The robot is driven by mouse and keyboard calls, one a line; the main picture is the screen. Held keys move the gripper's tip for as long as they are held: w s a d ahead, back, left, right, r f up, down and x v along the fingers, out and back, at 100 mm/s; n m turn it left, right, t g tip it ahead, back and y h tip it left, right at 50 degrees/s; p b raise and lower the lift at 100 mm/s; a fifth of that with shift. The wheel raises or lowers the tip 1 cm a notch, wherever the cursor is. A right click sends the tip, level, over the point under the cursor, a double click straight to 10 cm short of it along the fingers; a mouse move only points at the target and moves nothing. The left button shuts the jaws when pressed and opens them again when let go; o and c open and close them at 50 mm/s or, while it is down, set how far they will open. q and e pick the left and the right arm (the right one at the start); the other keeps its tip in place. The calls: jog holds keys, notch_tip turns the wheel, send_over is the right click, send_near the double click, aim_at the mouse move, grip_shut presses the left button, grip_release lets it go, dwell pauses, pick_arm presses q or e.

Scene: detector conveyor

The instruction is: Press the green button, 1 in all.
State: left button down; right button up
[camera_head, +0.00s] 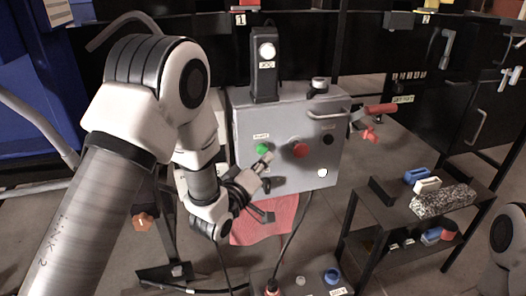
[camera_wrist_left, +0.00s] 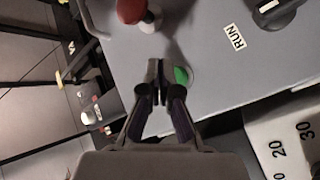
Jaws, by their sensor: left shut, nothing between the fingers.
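The green button (camera_head: 262,149) is on the front of a grey control box (camera_head: 245,120), left of a red button (camera_head: 301,150). My left gripper (camera_head: 268,157) is shut and empty, with its tips close to the green button at its lower right. In the left wrist view, the closed fingers (camera_wrist_left: 154,72) lie just left of the green button (camera_wrist_left: 181,76) and hide part of its rim. I cannot tell whether they touch it. My right gripper is not in view.
Red handles (camera_head: 378,110) stick out at the box's right side. A dark side table (camera_head: 400,215) with blue, white and speckled blocks stands at right. A cable hangs below the box.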

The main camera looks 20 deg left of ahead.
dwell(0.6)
pick_arm(q)
jog(key=shift+w+a, duration=0.25)
jog(key=shift+w, duration=0.15)
